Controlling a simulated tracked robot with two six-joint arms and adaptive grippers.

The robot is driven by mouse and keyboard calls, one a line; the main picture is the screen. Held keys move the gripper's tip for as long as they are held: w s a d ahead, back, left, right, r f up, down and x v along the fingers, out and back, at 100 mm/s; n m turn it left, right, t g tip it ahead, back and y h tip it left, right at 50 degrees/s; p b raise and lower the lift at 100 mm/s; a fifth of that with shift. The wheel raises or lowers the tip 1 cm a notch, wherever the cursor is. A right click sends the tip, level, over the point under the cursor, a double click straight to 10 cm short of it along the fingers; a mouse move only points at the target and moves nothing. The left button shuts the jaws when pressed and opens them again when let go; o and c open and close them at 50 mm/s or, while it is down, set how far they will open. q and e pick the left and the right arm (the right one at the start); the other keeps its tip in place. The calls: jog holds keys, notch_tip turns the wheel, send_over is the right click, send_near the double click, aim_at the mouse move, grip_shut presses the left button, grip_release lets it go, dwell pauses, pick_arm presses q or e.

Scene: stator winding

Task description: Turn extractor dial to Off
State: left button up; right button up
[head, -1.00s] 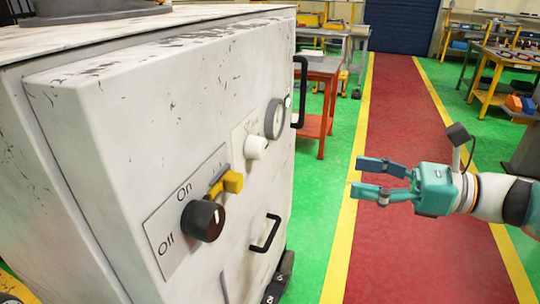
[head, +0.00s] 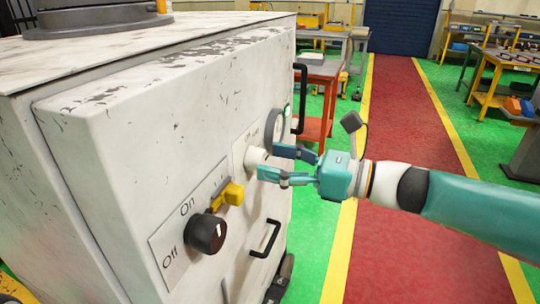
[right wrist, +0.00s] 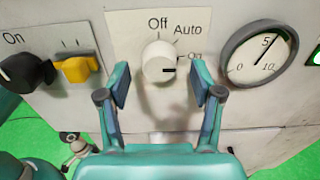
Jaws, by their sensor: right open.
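The white dial (right wrist: 157,62) is on a pale plate marked Off, Auto and On in the right wrist view. Its dark mark points right, at or near On. In the head view the dial (head: 255,157) shows on the front of the white cabinet, partly behind the fingers. My right gripper (head: 271,163) is open, its fingertips close in front of the dial. In the right wrist view its fingers (right wrist: 159,84) stand either side of the dial with gaps. Contact does not show. My left gripper is not in view.
On the same cabinet (head: 110,125) are a black knob (head: 205,233) marked On and Off, a yellow switch (head: 233,193), a round gauge (right wrist: 259,54) and black handles (head: 266,238). A red bench (head: 322,85) stands behind. The red walkway (head: 400,115) is open floor.

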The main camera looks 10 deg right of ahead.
jog(key=shift+x, duration=0.8)
jog(key=shift+c, duration=0.3)
jog(key=c, duration=1.1)
jog(key=shift+f+n+b, duration=0.2)
jog(key=shift+n+b, duration=0.7)
jog(key=shift+b, duration=0.3)
jog(key=shift+s+a+f+n+b, duration=0.1)
jog(key=shift+f+n+b, duration=0.05)
jog(key=shift+n+b, duration=3.85)
jog(key=shift+s+a+f+n+b, duration=0.1)
jog(key=shift+n+b, duration=3.75)
jog(key=shift+n, duration=0.25)
